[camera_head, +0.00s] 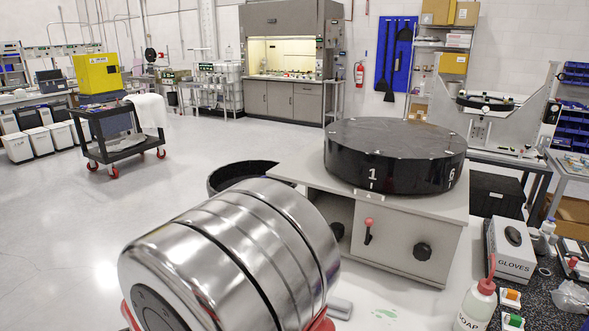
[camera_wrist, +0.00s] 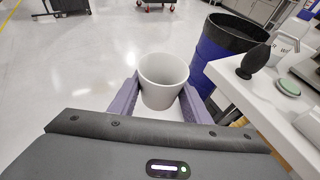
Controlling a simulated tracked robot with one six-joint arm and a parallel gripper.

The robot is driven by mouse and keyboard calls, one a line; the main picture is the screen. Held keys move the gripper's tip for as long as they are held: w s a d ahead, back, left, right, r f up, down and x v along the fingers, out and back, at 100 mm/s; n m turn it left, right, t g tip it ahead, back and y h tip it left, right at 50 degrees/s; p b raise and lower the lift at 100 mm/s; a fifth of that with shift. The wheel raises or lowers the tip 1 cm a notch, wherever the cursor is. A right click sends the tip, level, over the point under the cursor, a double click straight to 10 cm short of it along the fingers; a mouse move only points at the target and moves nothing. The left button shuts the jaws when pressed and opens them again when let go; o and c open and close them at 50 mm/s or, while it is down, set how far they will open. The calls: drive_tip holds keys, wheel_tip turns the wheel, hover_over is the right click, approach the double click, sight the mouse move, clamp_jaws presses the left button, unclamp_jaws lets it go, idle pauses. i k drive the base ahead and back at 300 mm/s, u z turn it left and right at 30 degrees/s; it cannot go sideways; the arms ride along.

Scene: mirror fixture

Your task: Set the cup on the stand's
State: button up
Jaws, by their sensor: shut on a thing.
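In the wrist view a plain pale grey cup (camera_wrist: 163,92) stands between the two purple fingers of my gripper (camera_wrist: 161,100). The gripper is shut on the cup's sides. The cup is upright, with its open mouth toward the camera, and looks empty inside. A black round drum (camera_head: 395,150) marked 1 and 6 sits on a grey cabinet (camera_head: 410,235) at centre right. I cannot tell which thing is the stand.
A blue bin (camera_wrist: 215,68) with a black rim stands right of the cup, beside a white table edge (camera_wrist: 255,110). A soap bottle (camera_head: 477,303) and glove box (camera_head: 512,250) are at the lower right. A black cart (camera_head: 120,150) stands left; the floor between is open.

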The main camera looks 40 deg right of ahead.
sight(289, 171)
drive_tip(key=u, duration=0.2)
drive_tip(key=i, duration=0.85)
drive_tip(key=u, duration=0.5)
